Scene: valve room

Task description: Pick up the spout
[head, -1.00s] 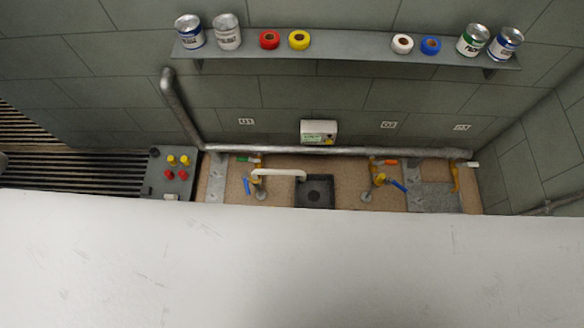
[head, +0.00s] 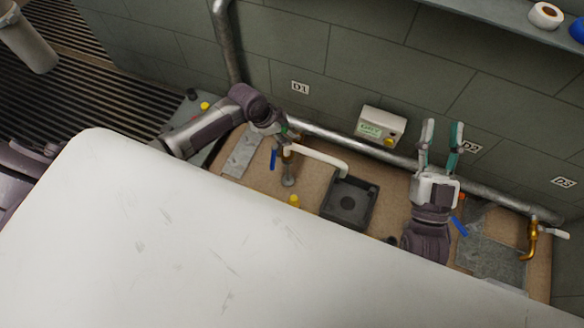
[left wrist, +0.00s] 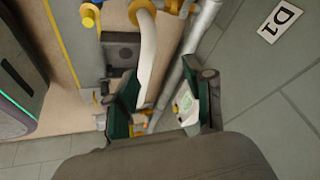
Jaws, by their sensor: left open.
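The spout (head: 320,157) is a white curved pipe reaching from a fitting at the left toward the dark square basin (head: 362,218). In the left wrist view the spout (left wrist: 148,48) runs down from the top, and its lower part lies near the left finger, roughly between the fingers. My left gripper (head: 284,134) is at the spout's left end in the head view, its fingers mostly hidden by the arm. In the left wrist view it is open (left wrist: 168,85); contact cannot be told. My right gripper (head: 442,138) is open and empty, fingers toward the wall, right of the basin.
A grey pipe (head: 392,158) runs along the wall behind the bench. A white control box (head: 381,126) is above it. A blue handle (head: 273,159) sits beside the spout's base. A brass tap (head: 531,240) is at the far right. A large white surface (head: 190,235) fills the foreground.

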